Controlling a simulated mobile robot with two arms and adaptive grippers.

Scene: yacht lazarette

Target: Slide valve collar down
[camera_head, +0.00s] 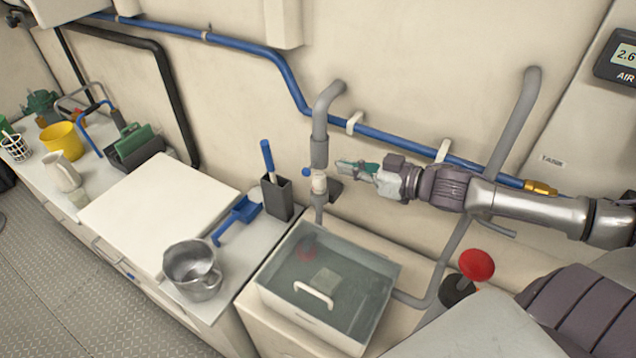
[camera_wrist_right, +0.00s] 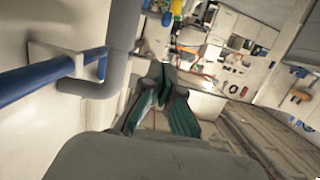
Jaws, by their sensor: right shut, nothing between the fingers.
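A grey vertical pipe (camera_head: 320,125) comes down the wall behind the sink. A thicker grey sleeve (camera_head: 319,152) sits on it, with a cream collar-like fitting (camera_head: 319,183) and a small blue lever (camera_head: 306,172) below. I cannot tell which part slides. My right gripper (camera_head: 346,166), with teal fingers, is shut and empty, just right of the pipe near the fitting; contact is unclear. In the right wrist view its fingers (camera_wrist_right: 160,82) come together beside a grey pipe (camera_wrist_right: 118,60). My left gripper is not in view.
Below stands a water-filled sink (camera_head: 385,280). To its left are a dark holder (camera_head: 277,197) with a blue-handled tool, a blue scoop (camera_head: 238,214) and a metal pot (camera_head: 192,270). A blue pipe (camera_head: 400,140) runs along the wall behind my right arm. A red knob (camera_head: 477,264) stands right.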

